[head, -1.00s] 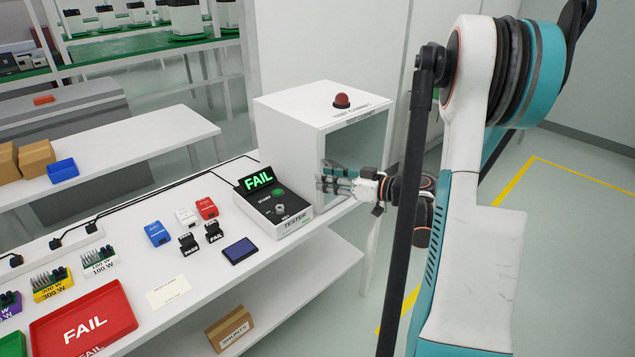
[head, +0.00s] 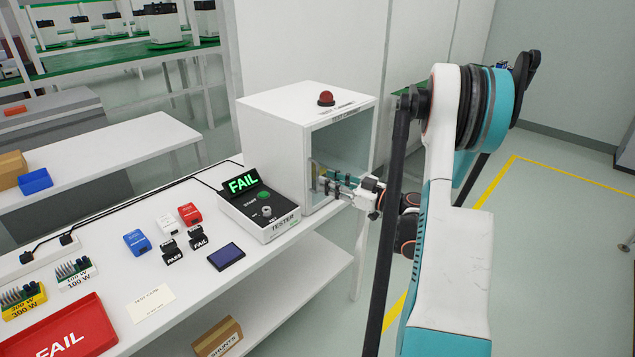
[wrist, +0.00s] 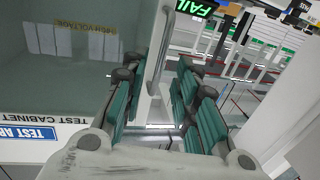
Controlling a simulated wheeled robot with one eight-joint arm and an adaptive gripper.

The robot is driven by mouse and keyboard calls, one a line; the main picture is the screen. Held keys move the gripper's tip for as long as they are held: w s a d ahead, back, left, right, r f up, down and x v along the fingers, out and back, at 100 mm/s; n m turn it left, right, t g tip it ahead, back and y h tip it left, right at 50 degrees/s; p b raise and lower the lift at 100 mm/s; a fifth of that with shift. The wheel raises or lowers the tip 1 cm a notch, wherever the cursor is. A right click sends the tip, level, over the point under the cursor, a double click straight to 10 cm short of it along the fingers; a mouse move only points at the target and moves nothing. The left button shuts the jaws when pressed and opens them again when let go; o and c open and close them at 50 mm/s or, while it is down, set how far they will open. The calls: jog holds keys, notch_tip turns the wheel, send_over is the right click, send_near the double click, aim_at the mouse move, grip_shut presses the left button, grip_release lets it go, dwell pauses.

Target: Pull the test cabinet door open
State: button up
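The test cabinet (head: 270,140) is a white box at the back of the bench with a red dome lamp on top. Its glass door (head: 352,138) faces right and looks shut. In the wrist view the door's glass (wrist: 60,80) fills the left side, and the pale bar handle (wrist: 160,40) runs up the middle. My gripper (head: 328,181) is at the door's near edge in the head view. In the wrist view its teal fingers (wrist: 158,72) are apart, one on each side of the handle. The left finger is close to the bar; I cannot tell whether it touches.
A tester (head: 262,212) showing FAIL stands just left of my gripper. Small boxes, a blue panel (head: 226,256) and a red FAIL tray (head: 70,335) lie farther along the bench. Open floor (head: 560,250) lies to the right.

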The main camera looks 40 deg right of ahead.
jog(key=b+x, duration=0.1)
jog(key=x, duration=0.4)
grip_shut()
